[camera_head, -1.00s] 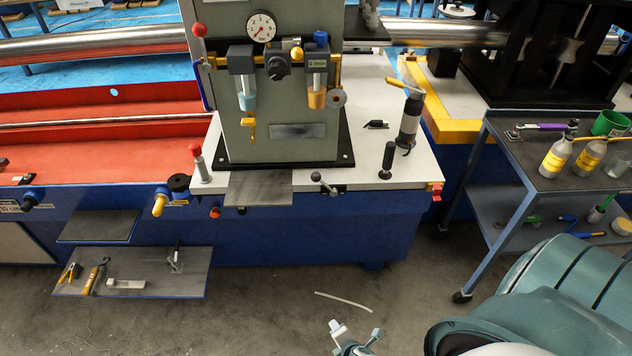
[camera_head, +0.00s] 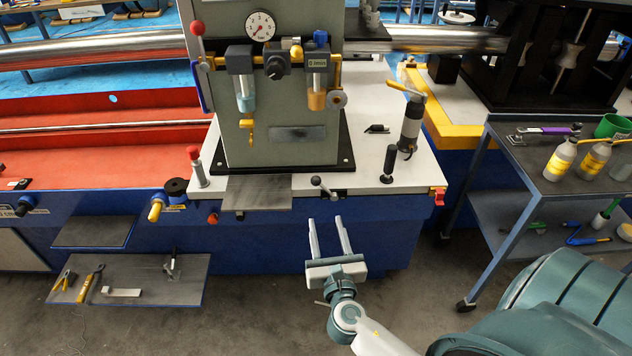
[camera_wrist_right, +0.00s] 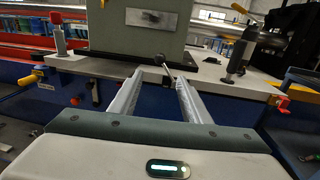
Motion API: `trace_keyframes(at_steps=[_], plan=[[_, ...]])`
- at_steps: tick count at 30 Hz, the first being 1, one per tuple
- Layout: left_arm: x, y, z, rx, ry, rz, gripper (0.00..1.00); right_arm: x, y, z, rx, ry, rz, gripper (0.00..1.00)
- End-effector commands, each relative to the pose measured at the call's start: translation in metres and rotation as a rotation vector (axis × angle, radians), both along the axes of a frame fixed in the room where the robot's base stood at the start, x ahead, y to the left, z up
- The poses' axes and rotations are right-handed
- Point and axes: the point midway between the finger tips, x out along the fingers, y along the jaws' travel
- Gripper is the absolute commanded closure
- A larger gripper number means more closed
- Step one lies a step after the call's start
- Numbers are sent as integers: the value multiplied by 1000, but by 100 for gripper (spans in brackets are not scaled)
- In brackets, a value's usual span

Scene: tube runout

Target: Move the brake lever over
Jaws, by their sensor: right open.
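A small lever with a dark ball knob (camera_head: 316,182) sticks out at the front edge of the pale machine bed; no label shows, so I cannot tell for certain that it is the brake lever. It also shows in the right wrist view (camera_wrist_right: 161,61), between and beyond my fingertips. My right gripper (camera_head: 324,221) is open and empty, fingers pointing toward the machine, just in front of and below this lever, apart from it. Two other upright levers stand on the bed: one red-topped (camera_head: 196,166) at left, one black-handled (camera_head: 389,164) at right. My left gripper is not in view.
The grey column (camera_head: 290,150) with gauge and filter bowls rises behind the lever. A dark plate (camera_head: 258,192) sits left of it. A red fitting (camera_head: 438,196) marks the bed's right corner. A blue cart (camera_head: 535,190) with bottles stands at right.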

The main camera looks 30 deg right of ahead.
Motion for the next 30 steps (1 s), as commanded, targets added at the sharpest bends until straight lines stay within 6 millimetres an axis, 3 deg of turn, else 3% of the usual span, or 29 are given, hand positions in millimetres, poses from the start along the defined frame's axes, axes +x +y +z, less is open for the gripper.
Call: trace_keyframes(at_steps=[11, 30], plan=[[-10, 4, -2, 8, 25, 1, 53, 18, -8, 1, 0, -1, 0, 57], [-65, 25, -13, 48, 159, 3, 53, 117, -54, 1, 1, 0, 0, 57]])
